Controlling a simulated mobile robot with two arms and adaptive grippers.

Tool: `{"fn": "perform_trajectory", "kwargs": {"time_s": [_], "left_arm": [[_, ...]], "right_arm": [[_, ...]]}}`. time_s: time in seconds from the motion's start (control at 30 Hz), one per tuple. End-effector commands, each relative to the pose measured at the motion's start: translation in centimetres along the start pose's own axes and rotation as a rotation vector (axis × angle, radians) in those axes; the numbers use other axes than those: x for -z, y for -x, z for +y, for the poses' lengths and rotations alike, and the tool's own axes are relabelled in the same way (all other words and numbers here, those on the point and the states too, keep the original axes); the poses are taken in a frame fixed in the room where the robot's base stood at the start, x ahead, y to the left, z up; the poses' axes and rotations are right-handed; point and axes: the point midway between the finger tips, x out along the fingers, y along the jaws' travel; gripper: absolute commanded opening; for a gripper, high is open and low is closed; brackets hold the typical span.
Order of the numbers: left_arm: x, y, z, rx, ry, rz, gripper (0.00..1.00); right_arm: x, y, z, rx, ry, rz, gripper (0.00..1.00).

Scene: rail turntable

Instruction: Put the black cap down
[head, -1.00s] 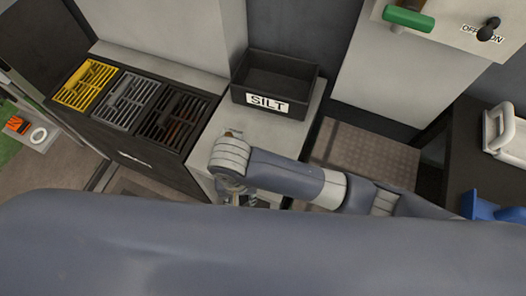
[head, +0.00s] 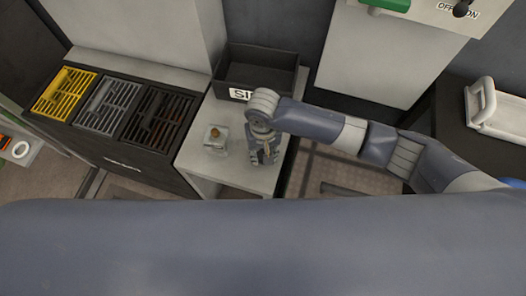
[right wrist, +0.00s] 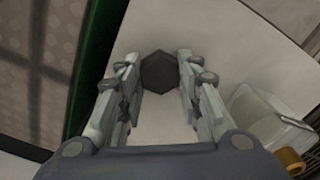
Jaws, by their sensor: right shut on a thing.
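The black cap (right wrist: 159,73) is a dark hexagonal piece between the fingertips in the right wrist view. My right gripper (right wrist: 160,78) is shut on it, over the pale counter top (right wrist: 150,125). I cannot tell whether the cap touches the counter. In the head view my right gripper (head: 265,158) points down over the front right part of the light grey counter (head: 235,173); the cap cannot be made out there. My left gripper is not in view.
A clear glass jar (head: 215,148) with a brass-coloured knob stands left of the gripper; it also shows in the right wrist view (right wrist: 262,112). A dark SILT bin (head: 228,85) is behind. Slotted yellow, grey and dark trays (head: 108,105) lie left. Bare counter lies between jar and gripper.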

Motion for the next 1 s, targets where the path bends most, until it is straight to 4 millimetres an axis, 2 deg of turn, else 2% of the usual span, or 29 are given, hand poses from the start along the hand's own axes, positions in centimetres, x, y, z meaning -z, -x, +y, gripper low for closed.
{"fn": "perform_trajectory", "kwargs": {"time_s": [0.4, 0.43, 0.5, 0.87, 1.0], "left_arm": [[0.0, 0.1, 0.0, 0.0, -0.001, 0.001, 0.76], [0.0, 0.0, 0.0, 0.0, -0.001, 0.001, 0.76], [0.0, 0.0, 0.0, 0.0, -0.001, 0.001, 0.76], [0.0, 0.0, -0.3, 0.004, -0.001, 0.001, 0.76], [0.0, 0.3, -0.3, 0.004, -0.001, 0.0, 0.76]], "right_arm": [[0.0, -0.6, -0.1, 0.001, 0.001, 0.001, 0.04], [0.0, -0.6, -0.1, 0.001, 0.001, 0.002, 0.39], [0.0, -0.6, -0.1, 0.001, 0.001, 0.002, 0.53], [0.0, -0.4, -0.1, 0.001, 0.001, 0.002, 0.53], [0.1, 1.2, -0.1, 0.003, 0.002, 0.003, 0.53]]}}
